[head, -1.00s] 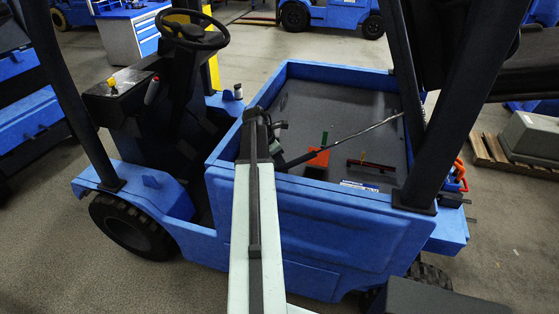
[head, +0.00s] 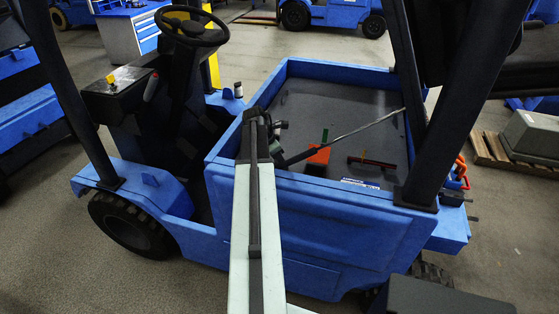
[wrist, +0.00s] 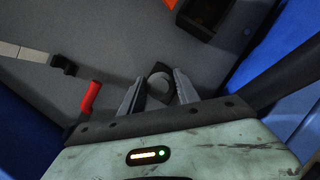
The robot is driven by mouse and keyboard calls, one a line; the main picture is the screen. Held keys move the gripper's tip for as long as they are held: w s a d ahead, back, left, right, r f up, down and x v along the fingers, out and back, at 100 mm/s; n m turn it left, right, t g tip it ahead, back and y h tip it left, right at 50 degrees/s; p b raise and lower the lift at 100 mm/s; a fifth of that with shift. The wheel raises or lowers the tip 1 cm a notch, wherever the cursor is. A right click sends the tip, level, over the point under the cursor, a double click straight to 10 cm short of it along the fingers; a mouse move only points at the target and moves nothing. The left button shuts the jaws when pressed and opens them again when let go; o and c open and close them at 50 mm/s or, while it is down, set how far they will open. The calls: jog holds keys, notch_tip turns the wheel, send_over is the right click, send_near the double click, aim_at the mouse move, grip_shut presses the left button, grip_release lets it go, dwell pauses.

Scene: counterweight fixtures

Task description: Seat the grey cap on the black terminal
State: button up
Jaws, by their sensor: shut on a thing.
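In the wrist view, my gripper (wrist: 158,82) is shut on a small piece between its two grey fingers. The piece (wrist: 158,84) shows a round grey face with dark edges around it, and I take it for the grey cap. It is over the grey deck; I cannot tell whether it touches anything below. In the head view, my gripper (head: 278,136) is small and dark at the end of my arm, inside the near left part of the truck's bed. I cannot pick out the black terminal for certain; it may be hidden by the gripper or the cap.
The blue truck's grey bed (head: 330,105) has raised walls. In it are an orange block (head: 318,156), a red bar (head: 372,162) and a slanting rod (head: 350,133). In the wrist view, a red handle (wrist: 90,96) lies left of the fingers, and a black box (wrist: 205,15) beyond them.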

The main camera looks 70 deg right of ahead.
jog(key=shift+f+b, duration=0.7)
jog(key=shift+f, duration=0.05)
jog(key=o, duration=0.9)
jog(key=shift+r, duration=0.1)
jog(key=p+v, duration=0.7)
jog(key=shift+a+r, duration=0.1)
jog(key=shift+r, duration=0.25)
